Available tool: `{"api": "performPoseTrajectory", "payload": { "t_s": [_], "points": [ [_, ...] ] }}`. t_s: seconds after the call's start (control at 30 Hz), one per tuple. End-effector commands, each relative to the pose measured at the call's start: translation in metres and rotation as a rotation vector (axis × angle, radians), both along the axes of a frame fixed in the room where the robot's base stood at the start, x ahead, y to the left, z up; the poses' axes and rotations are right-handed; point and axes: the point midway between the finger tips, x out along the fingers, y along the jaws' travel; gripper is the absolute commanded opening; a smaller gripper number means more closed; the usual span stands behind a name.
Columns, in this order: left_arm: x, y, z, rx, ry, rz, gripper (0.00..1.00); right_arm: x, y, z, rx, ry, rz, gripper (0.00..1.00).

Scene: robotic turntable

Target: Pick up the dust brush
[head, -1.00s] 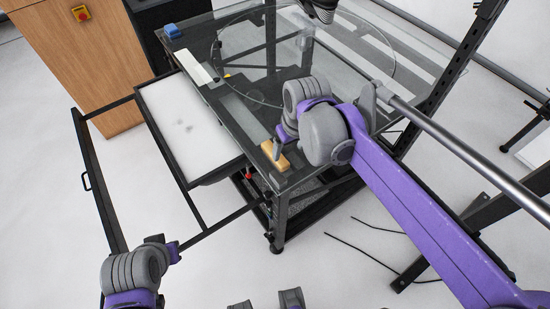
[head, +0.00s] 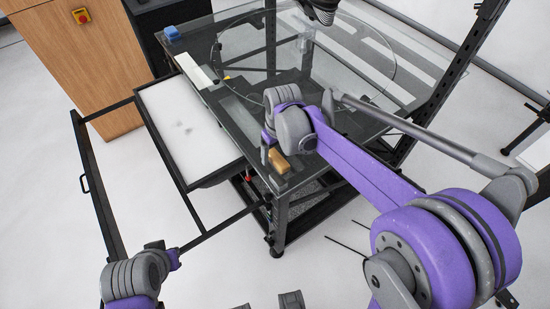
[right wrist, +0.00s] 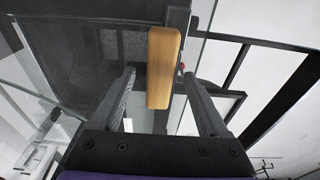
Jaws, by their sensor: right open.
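The dust brush shows as a tan wooden block (head: 279,161) near the front corner of the glass-topped table; no bristles are visible. In the right wrist view the tan block (right wrist: 164,60) stands lengthwise between the two fingers, beyond or level with their tips; I cannot tell the exact depth. My right gripper (head: 266,150) is beside the block, at its left end in the head view, and hides part of it. Its fingers are apart with a visible gap on each side of the block. My left gripper (head: 175,259) is low at the left, away from the table, its fingers unclear.
The glass-topped table (head: 235,125) has a dark frame. A white-bottomed tray (head: 185,115) juts from its left side. A blue object (head: 172,33) lies at the back left corner. A wooden cabinet (head: 75,60) stands behind. A dark rail (head: 95,190) runs at the left.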

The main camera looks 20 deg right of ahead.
Motion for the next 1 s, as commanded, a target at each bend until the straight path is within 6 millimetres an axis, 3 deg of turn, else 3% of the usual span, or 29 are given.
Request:
{"api": "performPoseTrajectory", "payload": {
  "t_s": [0.17,0.43,0.87,1.0],
  "points": [
    [0.0,0.0,-0.002,0.0,0.001,0.0,0.0,0.002,0.001,-0.022,0.0,0.0,0.0,0.78],
    [0.0,0.0,-0.001,0.0,0.001,0.0,0.0,0.002,0.001,-0.025,0.0,0.0,0.0,0.78],
    [0.0,0.0,-0.001,0.0,0.001,0.0,0.0,0.002,0.001,-0.025,0.0,0.0,0.0,0.02],
    [0.0,0.0,-0.001,0.0,0.001,0.0,0.0,0.002,0.001,-0.025,0.0,0.0,0.0,0.0]
  ]
}}
